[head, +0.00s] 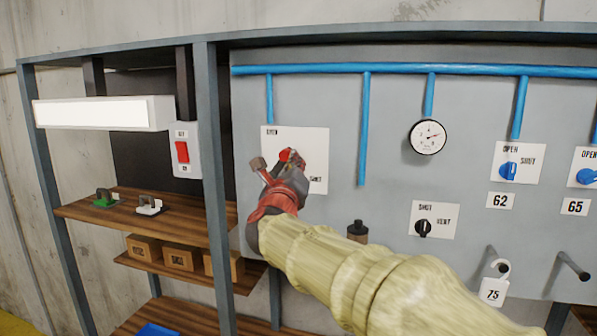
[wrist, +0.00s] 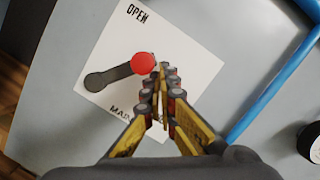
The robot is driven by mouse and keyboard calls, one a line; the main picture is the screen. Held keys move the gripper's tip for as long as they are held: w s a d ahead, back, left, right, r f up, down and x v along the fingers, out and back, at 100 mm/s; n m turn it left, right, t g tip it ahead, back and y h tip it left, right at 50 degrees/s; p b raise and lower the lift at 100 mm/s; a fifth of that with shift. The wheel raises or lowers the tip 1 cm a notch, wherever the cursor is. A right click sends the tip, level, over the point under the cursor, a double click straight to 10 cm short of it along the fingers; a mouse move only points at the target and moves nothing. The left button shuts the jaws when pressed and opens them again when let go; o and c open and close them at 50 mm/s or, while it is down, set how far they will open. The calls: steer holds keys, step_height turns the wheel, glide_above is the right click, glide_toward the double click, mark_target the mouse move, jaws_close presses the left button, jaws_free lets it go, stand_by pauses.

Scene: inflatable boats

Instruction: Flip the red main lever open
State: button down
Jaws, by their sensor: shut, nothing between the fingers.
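The arm slants from the plate's left side up to the knob near the middle. My gripper (wrist: 163,72) is shut and empty, its fingertips just right of the knob; I cannot tell whether they touch. In the head view my gripper (head: 291,166) covers much of the plate (head: 316,150).
Blue pipes (head: 365,125) and a gauge (head: 428,137) are on the grey panel right of the plate. Blue valve handles (head: 508,171) and a black knob (head: 423,228) sit further right. A frame post (head: 212,190) and wooden shelves (head: 150,215) stand left.

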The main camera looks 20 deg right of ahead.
mark_target(286, 151)
steer(key=shift+w+a+r+p, duration=0.2)
steer(key=shift+w+a+r, duration=0.15)
steer(key=shift+a+r, duration=0.25)
steer(key=shift+w+a+r+p, duration=0.15)
steer(key=shift+w+a+r, duration=0.2)
steer(key=shift+r, duration=0.3)
steer(key=shift+w+a+r, duration=0.25)
steer(key=shift+a, duration=0.1)
stand_by(1.1)
